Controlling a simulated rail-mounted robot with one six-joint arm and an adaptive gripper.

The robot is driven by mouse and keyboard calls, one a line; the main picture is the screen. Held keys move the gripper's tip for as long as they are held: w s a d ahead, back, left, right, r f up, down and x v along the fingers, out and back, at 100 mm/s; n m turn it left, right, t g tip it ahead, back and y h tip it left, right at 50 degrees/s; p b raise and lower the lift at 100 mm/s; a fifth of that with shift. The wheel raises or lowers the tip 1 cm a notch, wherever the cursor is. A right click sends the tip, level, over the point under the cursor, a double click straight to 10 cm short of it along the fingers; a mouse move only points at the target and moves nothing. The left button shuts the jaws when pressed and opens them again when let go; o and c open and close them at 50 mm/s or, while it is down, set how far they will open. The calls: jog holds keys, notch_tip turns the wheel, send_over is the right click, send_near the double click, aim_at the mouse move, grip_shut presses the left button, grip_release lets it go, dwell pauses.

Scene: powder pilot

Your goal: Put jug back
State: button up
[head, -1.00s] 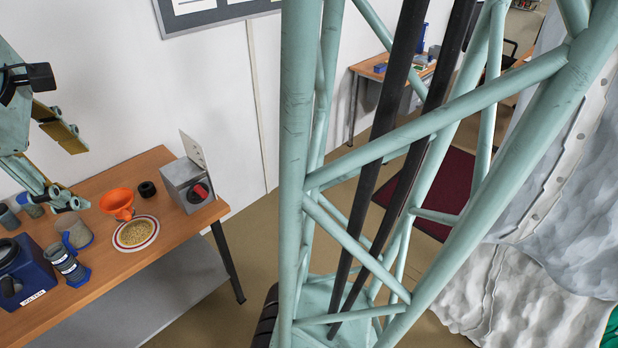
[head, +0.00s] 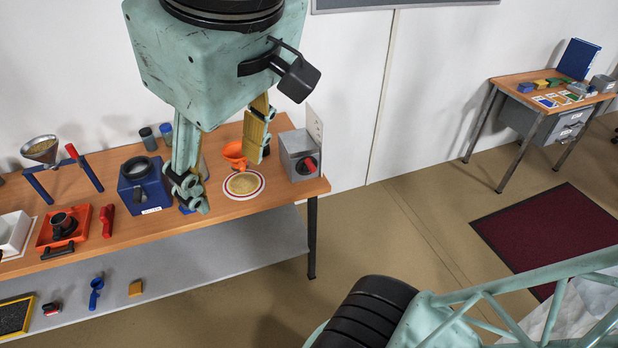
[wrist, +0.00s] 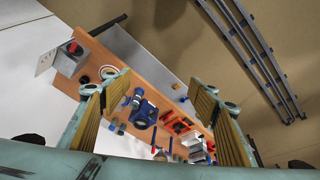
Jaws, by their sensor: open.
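My gripper (head: 222,175) is open, with its fingers pointing down in front of or over the right part of the wooden bench (head: 290,190). Its fingers stand apart in the wrist view (wrist: 160,90), with bench items visible between them and nothing held. I cannot tell for sure which vessel is the jug. A grey and blue vessel (wrist: 137,98) shows between the fingers in the wrist view, beside the blue box (wrist: 146,115). In the head view the left finger mostly hides that spot; only a bit of blue (head: 186,209) shows.

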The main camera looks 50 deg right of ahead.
jog(key=s+a, duration=0.1)
jog(key=s+a+f, duration=0.1)
jog(key=s, duration=0.1)
jog(key=shift+s+m+y, duration=0.1)
jog(key=shift+m+y, duration=0.3)
jog(key=shift+a+f+b, duration=0.1)
jog(key=shift+f+b, duration=0.95)
jog(key=shift+b, duration=0.15)
dwell(0.6)
